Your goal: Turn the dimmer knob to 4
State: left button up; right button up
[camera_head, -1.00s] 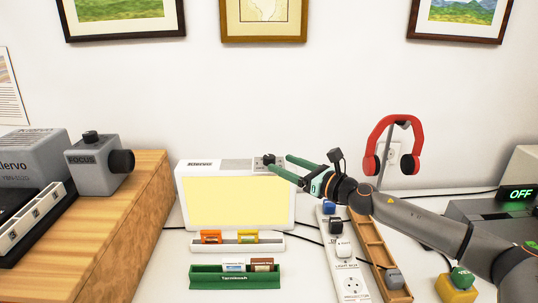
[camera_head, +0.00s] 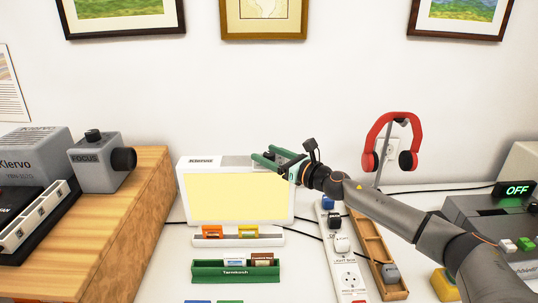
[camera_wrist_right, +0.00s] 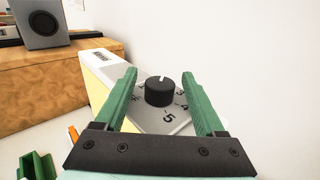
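The dimmer knob (camera_wrist_right: 159,91) is a black round knob on a light plate with printed numbers, on top of the white light box (camera_head: 186,195). A white mark on the knob points toward the far side. My right gripper (camera_wrist_right: 160,74) is open, with one green finger on each side of the knob and gaps visible. My left gripper is not in view.
The light box panel glows pale yellow. In front are a white rack (camera_head: 270,240) and a green rack (camera_head: 208,271) with slides. A power strip (camera_head: 345,270) and wooden tray (camera_head: 373,250) lie under my right arm. Red headphones (camera_head: 371,160) hang behind it.

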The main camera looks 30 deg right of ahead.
grip_shut()
dwell(0.3)
